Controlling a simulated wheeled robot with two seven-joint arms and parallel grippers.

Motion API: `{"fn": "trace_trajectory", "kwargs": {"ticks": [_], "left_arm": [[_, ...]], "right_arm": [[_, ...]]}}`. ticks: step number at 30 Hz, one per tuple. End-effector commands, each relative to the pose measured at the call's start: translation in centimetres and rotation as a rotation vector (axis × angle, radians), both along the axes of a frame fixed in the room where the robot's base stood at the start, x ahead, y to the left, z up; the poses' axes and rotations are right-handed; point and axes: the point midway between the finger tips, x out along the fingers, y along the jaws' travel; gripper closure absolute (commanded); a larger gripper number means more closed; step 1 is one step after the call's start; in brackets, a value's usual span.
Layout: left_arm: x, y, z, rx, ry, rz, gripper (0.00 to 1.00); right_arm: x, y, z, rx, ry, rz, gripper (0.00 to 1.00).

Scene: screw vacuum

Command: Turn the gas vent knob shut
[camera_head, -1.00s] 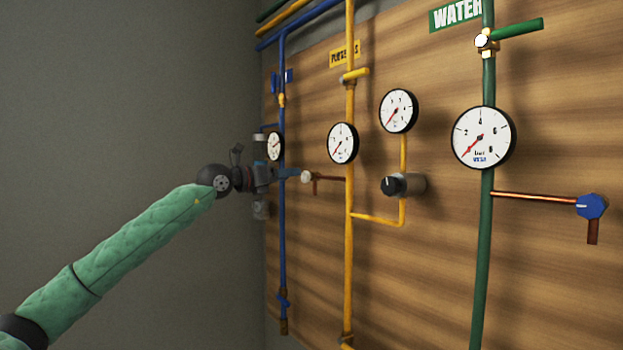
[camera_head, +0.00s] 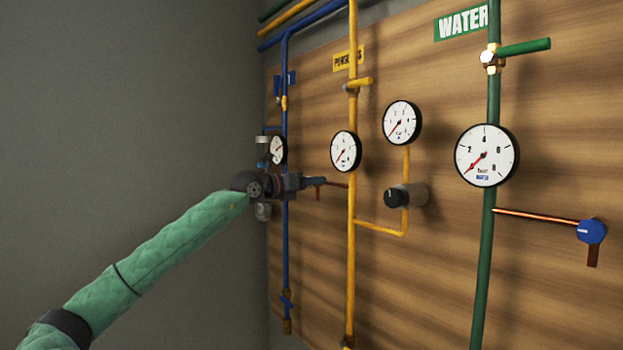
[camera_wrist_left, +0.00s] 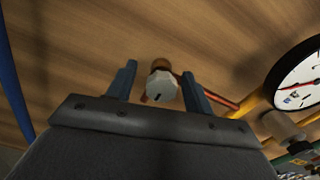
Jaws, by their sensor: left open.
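The gas vent knob (camera_wrist_left: 162,88) is a pale, many-sided knob with a dark mark, on a copper-coloured fitting. In the left wrist view it appears between the two blue-grey fingers of my left gripper (camera_wrist_left: 159,70), with gaps visible on both sides. In the head view my left gripper (camera_head: 316,181) is at the end of the copper branch (camera_head: 338,185) from the yellow pipe, and it hides the knob there. The gripper is open. I cannot tell how deep the knob sits between the fingers. My right gripper is not in view.
The yellow pipe (camera_head: 351,265) carries a gauge (camera_head: 346,151) beside my gripper. A blue pipe (camera_head: 286,245) runs behind my left wrist. A black regulator knob (camera_head: 393,197), a green pipe (camera_head: 483,270) and a blue knob (camera_head: 591,231) are farther right on the wooden panel.

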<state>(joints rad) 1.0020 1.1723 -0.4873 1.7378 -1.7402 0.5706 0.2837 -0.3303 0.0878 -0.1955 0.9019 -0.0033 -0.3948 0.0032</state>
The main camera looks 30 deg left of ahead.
Motion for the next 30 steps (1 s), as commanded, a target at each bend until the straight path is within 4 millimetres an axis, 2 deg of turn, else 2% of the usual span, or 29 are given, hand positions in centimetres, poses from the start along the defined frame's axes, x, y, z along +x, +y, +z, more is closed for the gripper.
{"fn": "trace_trajectory", "kwargs": {"ticks": [4, 12, 14, 19, 30], "left_arm": [[0.41, -0.17, 0.07, 0.001, -0.001, 0.000, 0.48], [0.47, -0.20, 0.00, 0.001, -0.001, 0.000, 0.48], [0.46, -0.21, 0.00, 0.001, -0.001, 0.000, 0.58], [0.46, -0.19, 0.00, 0.001, -0.001, 0.000, 0.92], [0.46, -0.21, -0.17, 0.033, -0.015, 0.000, 0.93]], "right_arm": [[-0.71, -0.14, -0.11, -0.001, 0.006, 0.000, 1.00], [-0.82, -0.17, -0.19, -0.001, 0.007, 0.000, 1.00], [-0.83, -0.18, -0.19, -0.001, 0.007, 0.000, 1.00], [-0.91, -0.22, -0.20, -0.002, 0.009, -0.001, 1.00], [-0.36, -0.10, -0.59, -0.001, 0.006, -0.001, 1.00]]}}
